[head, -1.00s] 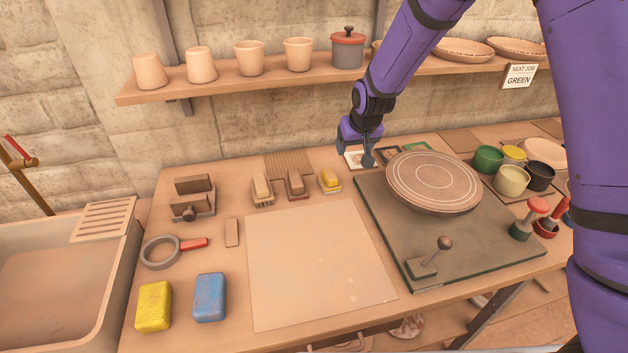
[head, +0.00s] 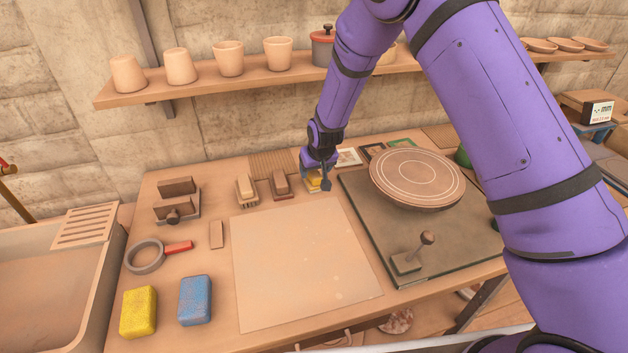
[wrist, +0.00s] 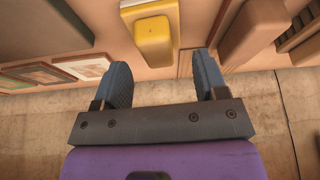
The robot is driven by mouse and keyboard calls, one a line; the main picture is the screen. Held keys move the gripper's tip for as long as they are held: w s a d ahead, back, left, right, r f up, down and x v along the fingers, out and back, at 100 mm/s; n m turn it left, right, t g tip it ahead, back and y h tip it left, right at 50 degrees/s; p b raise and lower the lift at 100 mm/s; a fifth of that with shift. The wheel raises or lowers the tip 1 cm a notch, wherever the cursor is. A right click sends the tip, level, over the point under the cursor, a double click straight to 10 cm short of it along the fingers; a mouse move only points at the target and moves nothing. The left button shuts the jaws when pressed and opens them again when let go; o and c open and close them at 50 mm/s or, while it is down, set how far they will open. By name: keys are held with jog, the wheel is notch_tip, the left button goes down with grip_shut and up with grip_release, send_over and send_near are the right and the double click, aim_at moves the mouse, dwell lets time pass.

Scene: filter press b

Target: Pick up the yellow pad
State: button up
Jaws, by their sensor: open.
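The yellow pad (head: 314,183) stands at the back of the table, at the right end of a short row of blocks. My gripper (head: 317,176) is over it and partly hides it in the head view. In the wrist view the pad (wrist: 152,38) is a yellow block on a paler base, and it lies ahead of the gap between the fingers. My gripper (wrist: 162,66) is open and empty there, with no visible contact with the pad. A larger yellow sponge-like block (head: 138,312) lies at the table's front left.
A dark-red-based block (head: 281,184) and a pale block (head: 246,189) stand just left of the pad. A dark board with a round wheel (head: 417,178) is to the right. Small framed cards (head: 347,157) lie behind it. A shelf with cups (head: 228,60) hangs above. A bare pale sheet (head: 300,265) lies in front.

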aim_at(314, 172)
jog(key=x, duration=0.4)
jog(key=shift+w+d, duration=0.1)
jog(key=shift+w, duration=0.15)
jog(key=shift+r, duration=0.1)
jog(key=c, duration=0.6)
jog(key=shift+r, duration=0.1)
notch_tip(314, 172, up, 4)
jog(key=shift+f, duration=0.25)
jog(key=s, duration=0.5)
jog(key=s+r, duration=0.1)
jog(key=s, duration=0.4)
jog(key=s+a, duration=0.1)
jog(key=s, duration=0.5)
jog(key=shift+r, duration=0.15)
